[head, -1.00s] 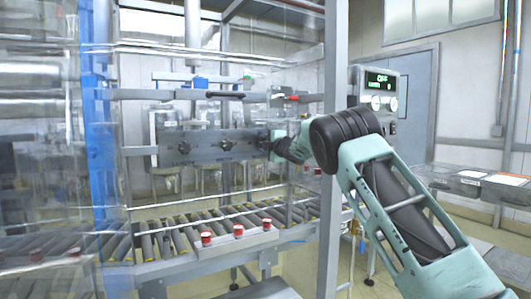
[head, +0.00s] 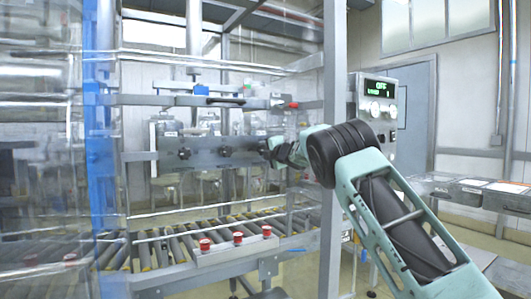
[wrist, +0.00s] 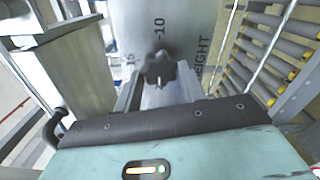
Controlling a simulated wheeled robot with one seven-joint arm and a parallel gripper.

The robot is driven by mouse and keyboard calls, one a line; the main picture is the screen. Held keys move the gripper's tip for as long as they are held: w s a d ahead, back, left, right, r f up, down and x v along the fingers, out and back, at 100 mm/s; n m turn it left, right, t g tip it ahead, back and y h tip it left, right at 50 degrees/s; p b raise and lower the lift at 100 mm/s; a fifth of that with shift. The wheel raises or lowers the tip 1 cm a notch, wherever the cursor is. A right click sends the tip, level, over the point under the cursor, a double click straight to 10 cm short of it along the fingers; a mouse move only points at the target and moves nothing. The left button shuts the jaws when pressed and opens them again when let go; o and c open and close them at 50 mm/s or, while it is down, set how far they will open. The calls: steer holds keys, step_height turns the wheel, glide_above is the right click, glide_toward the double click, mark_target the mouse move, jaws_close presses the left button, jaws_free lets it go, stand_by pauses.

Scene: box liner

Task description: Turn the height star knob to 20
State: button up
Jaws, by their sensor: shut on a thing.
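The height star knob (wrist: 158,68) is dark and lobed, and sits on a grey plate marked "-10" and "HEIGHT" in the wrist view. My gripper (wrist: 159,92) is shut on this knob, one finger on each side. In the head view my gripper (head: 268,149) is at the right end of the grey plate (head: 205,160), where it mostly hides the knob. Two other dark star knobs, a left one (head: 184,153) and a middle one (head: 226,151), stand on the same plate. The knob's exact setting cannot be read.
A roller conveyor (head: 180,235) runs below the plate, with red buttons (head: 238,238) along its front. A grey upright post (head: 333,200) stands close beside my arm. A control panel (head: 377,100) with a green display is behind it. Clear guard panels are at left.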

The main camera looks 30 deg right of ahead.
steer(key=o, duration=1)
steer(key=shift+c, duration=0.2)
steer(key=s+b, duration=0.4)
steer(key=s, duration=1.3)
steer(key=shift+s, duration=0.2)
